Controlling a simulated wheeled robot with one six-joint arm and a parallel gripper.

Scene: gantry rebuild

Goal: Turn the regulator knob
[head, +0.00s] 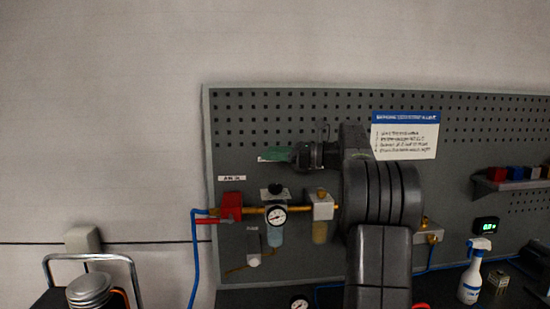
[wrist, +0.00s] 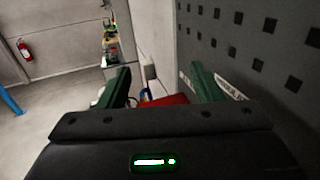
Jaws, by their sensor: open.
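The regulator (head: 275,216) is on the grey pegboard, with a round white-faced gauge in front and a clear bowl below. A dark knob (head: 275,190) sits on its top, at a pale bracket. My gripper (head: 266,156) is above the knob, pointing left along the board. In the wrist view my gripper (wrist: 160,72) has its two green fingers spread, with nothing held between them. A red block (wrist: 165,100) shows low between the fingers; it appears to be the red valve (head: 231,206). I cannot make out the knob in the wrist view.
A brass line joins the red valve, the regulator and a second filter unit (head: 322,206). A blue hose (head: 195,260) hangs at the left. The pegboard (wrist: 250,40) runs close along the right in the wrist view. A spray bottle (head: 471,275) stands lower right.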

